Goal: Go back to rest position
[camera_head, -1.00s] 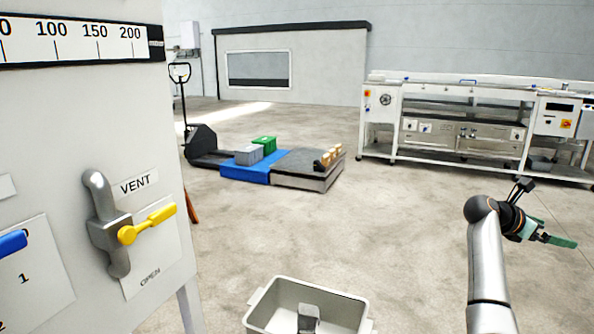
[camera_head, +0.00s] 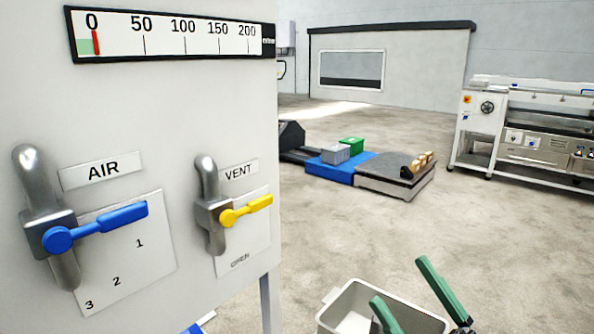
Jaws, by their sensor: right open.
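My right gripper (camera_head: 399,281) is at the bottom right. Its two green fingers are spread apart with nothing between them, and they show in front of the grey bin (camera_head: 341,297). Whether they touch the bin cannot be told. My left gripper is out of view. On the white panel (camera_head: 190,110) at the left, the blue AIR lever (camera_head: 110,220) points right, near the mark 1. The yellow VENT lever (camera_head: 246,211) points right and slightly up, above the word OPEN. The gauge (camera_head: 165,37) has its red marker by 0.
A blue pallet (camera_head: 333,166) with a grey crate (camera_head: 335,153) and a green crate (camera_head: 351,145) lies on the floor beyond. A low dark platform (camera_head: 390,172) with small tan blocks adjoins it. A long machine (camera_head: 530,135) stands at right. The floor between is clear.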

